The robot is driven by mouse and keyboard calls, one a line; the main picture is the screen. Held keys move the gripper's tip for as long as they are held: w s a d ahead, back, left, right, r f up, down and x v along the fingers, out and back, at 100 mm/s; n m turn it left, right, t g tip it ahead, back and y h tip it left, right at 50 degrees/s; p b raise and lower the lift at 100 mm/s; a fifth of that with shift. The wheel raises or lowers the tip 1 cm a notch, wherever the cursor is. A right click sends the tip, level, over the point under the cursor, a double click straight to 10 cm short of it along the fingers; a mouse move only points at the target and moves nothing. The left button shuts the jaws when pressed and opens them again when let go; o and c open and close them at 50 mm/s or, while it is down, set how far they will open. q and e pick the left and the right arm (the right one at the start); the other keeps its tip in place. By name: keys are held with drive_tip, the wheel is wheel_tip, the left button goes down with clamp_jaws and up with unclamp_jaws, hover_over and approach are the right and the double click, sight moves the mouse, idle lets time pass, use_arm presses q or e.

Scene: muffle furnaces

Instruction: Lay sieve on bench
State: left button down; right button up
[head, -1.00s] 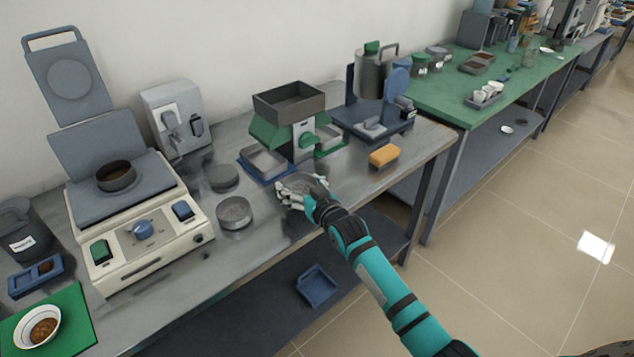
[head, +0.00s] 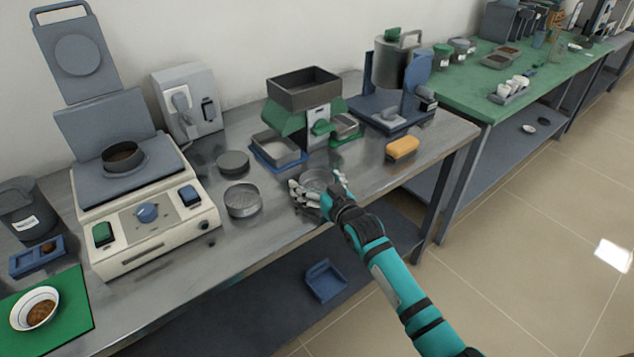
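A round grey sieve (head: 317,179) is at the front part of the metal bench (head: 285,222), below the green sample divider. My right gripper (head: 318,190) has its pale fingers at opposite sides of the sieve's rim and is shut on it. The fingers and wrist hide part of the sieve. It is at or just above the bench top; I cannot tell whether it touches. Another round sieve (head: 242,200) stands on the bench to the left, with a flat grey disc (head: 233,163) behind it. My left gripper is not in view.
The green divider (head: 305,112) with trays stands behind the gripper. A cream balance-like device (head: 147,225) fills the left. Bare bench lies around the sieve, near the front edge. A blue scoop (head: 325,281) lies on the lower shelf.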

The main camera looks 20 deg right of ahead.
drive_tip(key=shift+r, duration=0.25)
drive_tip(key=v, duration=1.2)
drive_tip(key=shift+p, duration=0.4)
